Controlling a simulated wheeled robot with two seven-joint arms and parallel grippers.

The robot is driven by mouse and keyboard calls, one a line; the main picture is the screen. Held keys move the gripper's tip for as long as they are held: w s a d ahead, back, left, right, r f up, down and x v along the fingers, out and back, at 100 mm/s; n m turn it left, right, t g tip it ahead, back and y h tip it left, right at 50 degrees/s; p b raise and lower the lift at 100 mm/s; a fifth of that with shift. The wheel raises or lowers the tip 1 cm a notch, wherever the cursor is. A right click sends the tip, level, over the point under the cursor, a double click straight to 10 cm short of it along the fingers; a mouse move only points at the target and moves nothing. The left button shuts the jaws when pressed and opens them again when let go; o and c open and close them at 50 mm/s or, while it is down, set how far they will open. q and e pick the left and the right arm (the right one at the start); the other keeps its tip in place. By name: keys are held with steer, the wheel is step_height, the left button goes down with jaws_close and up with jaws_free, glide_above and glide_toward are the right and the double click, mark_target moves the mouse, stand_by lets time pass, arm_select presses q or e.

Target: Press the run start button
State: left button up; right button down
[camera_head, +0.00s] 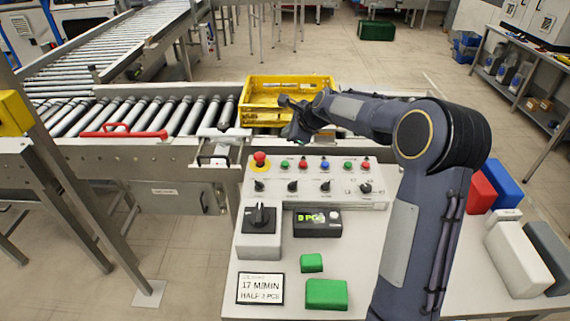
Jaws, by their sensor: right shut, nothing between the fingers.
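The control panel (318,199) stands on the table. Its top row holds a red mushroom button (260,160), a green button (284,165), a red button (303,165), a blue button (325,166) and, further right, another green button (348,166) beside a red one (366,164). The labels are too small to read, so I cannot tell which is the run start button. My right gripper (291,131) is shut and empty, behind and above the panel's button row, in front of the yellow crate (262,92). It appears apart from the buttons. My left gripper is not in view.
Roller conveyors (95,122) run behind and left, with a red handle (122,133). On the table are a rotary switch box (259,240), a small display (317,222), a sign (260,289) and green blocks (326,294). Coloured blocks (481,193) lie at right.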

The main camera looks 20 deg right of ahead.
mark_target(288, 164)
step_height(288, 164, down, 8)
steer(key=b, duration=0.6)
steer(key=shift+r+b, duration=0.15)
steer(key=shift+b, duration=0.15)
steer(key=shift+f, duration=0.35)
stand_by(1.1)
steer(key=shift+f+b, duration=0.35)
steer(key=shift+f, duration=0.1)
steer(key=shift+f+b, duration=0.3)
steer(key=shift+f, duration=0.2)
stand_by(0.7)
steer(key=shift+r+p, duration=0.9)
steer(key=shift+r, duration=0.15)
